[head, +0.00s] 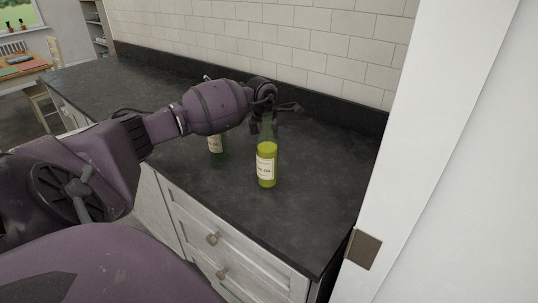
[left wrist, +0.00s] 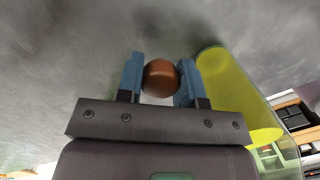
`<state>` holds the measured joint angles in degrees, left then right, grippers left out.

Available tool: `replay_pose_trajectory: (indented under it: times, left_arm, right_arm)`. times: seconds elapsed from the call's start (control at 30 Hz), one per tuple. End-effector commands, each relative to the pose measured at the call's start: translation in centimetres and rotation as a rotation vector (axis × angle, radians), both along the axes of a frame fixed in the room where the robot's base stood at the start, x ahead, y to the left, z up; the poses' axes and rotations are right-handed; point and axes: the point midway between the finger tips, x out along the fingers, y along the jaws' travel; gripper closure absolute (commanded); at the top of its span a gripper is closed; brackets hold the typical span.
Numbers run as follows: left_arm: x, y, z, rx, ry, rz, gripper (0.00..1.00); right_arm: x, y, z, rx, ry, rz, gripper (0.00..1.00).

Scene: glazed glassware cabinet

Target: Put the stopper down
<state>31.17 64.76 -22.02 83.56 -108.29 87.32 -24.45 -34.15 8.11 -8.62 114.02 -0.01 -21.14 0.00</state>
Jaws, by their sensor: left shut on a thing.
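The stopper (left wrist: 161,76) is a round brown knob in the left wrist view, between the two blue fingertips. My left gripper (left wrist: 161,82) is shut on it. In the head view my left gripper (head: 264,124) is at the neck of the front bottle (head: 267,170), overlapping it in the picture; the stopper cannot be made out there. The bottle is upright, with yellow-green contents and a pale label. In the left wrist view its yellow body (left wrist: 232,85) lies just right of the fingers. My right gripper is not in view.
A second, darker bottle (head: 216,146) with a pale label stands left of the first, partly behind my arm. Both are on a dark countertop (head: 318,190) backed by a tiled wall (head: 310,45). A white upright panel (head: 425,130) bounds the right. Counter right of the front bottle is clear.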

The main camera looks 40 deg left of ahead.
Motion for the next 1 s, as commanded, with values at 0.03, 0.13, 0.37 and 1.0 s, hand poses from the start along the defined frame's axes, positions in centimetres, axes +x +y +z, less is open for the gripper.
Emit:
replay_pose_trajectory:
  times: [0.03, 0.13, 0.37, 1.0]
  left_arm:
    - [0.0, 0.0, -0.4, -0.002, 0.001, 0.001, 0.91]
    - [-0.1, -0.1, -1.6, -0.003, 0.003, 0.001, 0.91]
    - [0.0, 0.0, -4.1, -0.001, 0.001, 0.000, 0.91]
    - [0.0, 0.0, -5.0, 0.000, 0.001, -0.001, 0.62]
  right_arm:
    - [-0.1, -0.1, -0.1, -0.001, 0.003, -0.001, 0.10]
    - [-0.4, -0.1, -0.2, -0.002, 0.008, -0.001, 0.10]
    - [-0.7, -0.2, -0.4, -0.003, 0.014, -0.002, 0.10]
    - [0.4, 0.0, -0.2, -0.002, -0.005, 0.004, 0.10]
